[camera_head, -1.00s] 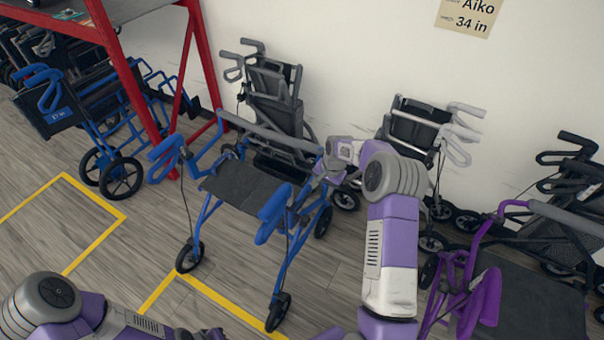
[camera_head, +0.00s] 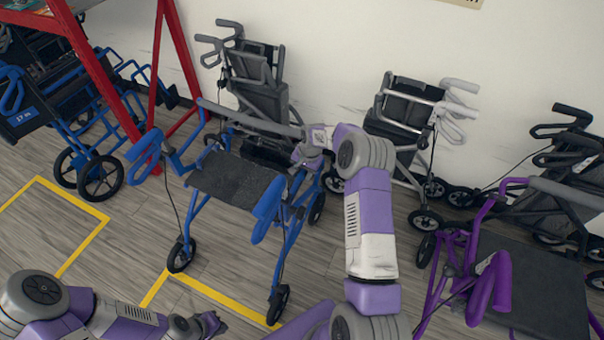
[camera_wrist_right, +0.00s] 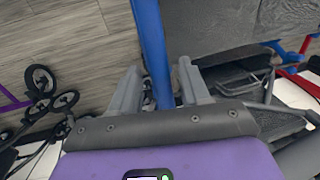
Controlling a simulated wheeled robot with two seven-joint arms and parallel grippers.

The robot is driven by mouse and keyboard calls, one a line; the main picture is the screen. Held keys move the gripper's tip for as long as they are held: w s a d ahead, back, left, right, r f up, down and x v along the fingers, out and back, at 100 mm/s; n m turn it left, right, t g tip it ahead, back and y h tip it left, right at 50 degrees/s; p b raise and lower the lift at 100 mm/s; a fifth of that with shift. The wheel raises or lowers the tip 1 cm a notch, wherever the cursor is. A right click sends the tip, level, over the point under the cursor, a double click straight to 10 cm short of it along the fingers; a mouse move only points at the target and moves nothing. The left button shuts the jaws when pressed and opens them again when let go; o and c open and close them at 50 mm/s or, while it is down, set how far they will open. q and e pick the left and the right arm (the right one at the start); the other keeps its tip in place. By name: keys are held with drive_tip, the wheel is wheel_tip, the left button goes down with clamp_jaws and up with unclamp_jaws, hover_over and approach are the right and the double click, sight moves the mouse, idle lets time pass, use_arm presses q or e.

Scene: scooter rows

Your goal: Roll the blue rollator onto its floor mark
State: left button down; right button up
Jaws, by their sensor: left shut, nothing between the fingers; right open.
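The blue rollator (camera_head: 225,182) stands upright in the middle of the head view, with a dark seat and blue handles. Its near right wheel (camera_head: 279,303) is at a yellow floor outline (camera_head: 222,299), whose near part is cut off by the frame. My right gripper (camera_head: 304,156) is at the rollator's right side, near its grey backrest bar. In the right wrist view its fingers (camera_wrist_right: 158,72) are open, with a blue tube of the frame (camera_wrist_right: 150,35) between them; contact cannot be told. My left gripper (camera_head: 216,322) is shut and empty at the bottom, apart from the rollator.
A purple rollator (camera_head: 490,275) stands close on the right. A grey rollator (camera_head: 255,75) and a white-handled one (camera_head: 405,125) stand by the wall. Another yellow outline (camera_head: 85,242) encloses bare floor.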

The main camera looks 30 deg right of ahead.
drive_tip(key=shift+c, duration=0.4)
clamp_jaws()
drive_tip(key=shift+a, duration=0.15)
